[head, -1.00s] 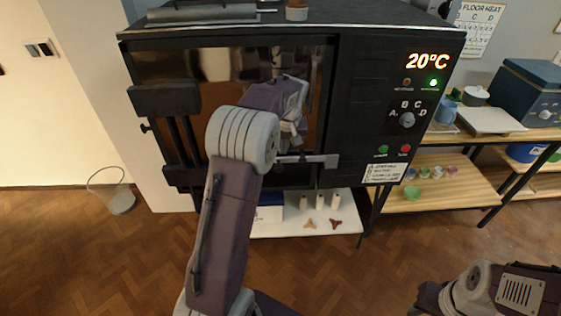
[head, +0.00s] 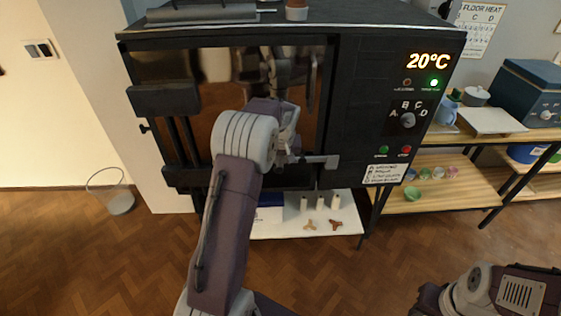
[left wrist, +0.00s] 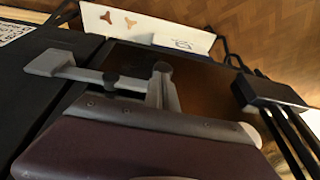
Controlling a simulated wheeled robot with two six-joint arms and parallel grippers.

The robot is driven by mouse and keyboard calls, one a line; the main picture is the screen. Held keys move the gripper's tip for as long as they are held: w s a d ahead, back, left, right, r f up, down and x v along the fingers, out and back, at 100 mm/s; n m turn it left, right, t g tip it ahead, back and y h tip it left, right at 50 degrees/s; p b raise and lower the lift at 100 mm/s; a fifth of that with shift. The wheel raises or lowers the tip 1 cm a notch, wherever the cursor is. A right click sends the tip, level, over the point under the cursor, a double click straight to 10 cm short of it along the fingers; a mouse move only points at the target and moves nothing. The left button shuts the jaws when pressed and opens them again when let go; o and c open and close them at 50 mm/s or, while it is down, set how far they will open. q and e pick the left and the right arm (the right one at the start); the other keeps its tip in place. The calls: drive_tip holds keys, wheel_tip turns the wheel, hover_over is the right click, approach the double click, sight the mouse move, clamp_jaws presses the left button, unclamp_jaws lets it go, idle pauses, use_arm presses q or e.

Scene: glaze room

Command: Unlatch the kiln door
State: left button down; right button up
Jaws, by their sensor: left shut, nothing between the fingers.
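The black kiln (head: 355,75) stands in front of me, its dark glass door (head: 215,110) closed. The grey latch bar (head: 320,161) lies roughly level across the door's lower right edge. In the left wrist view the latch bar (left wrist: 60,66) runs from the left towards my fingers. My left gripper (head: 287,155) is shut and empty at the bar's left end, partly hidden by my wrist in the head view. In the left wrist view its fingers (left wrist: 162,88) are close to the bar's end; I cannot tell whether they touch. My right gripper is out of view.
The door's black handle (head: 163,98) stands out at the left. The control panel (head: 408,115) reads 20°C with a green light lit. Below the kiln, a white shelf (head: 285,230) holds small posts and tripod pieces. A wooden shelf unit (head: 450,188) stands at the right.

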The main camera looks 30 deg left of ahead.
use_arm(q)
drive_tip(key=shift+a+f, duration=0.15)
drive_tip(key=shift+f, duration=0.1)
wheel_tip(320, 180, down, 12)
drive_tip(key=w+d+n+t+h+b, duration=0.1)
drive_tip(key=t+h+b, duration=0.8)
drive_tip(key=b, duration=2.2)
drive_tip(key=shift+w+d+f+n+h+b, duration=0.15)
drive_tip(key=shift+w+d+n+h+b, duration=0.25)
drive_tip(key=shift+d+n+h, duration=0.8)
drive_tip(key=shift+s+a+m+h, duration=0.1)
drive_tip(key=shift+a+m+h, duration=0.15)
drive_tip(key=shift+m+h, duration=0.05)
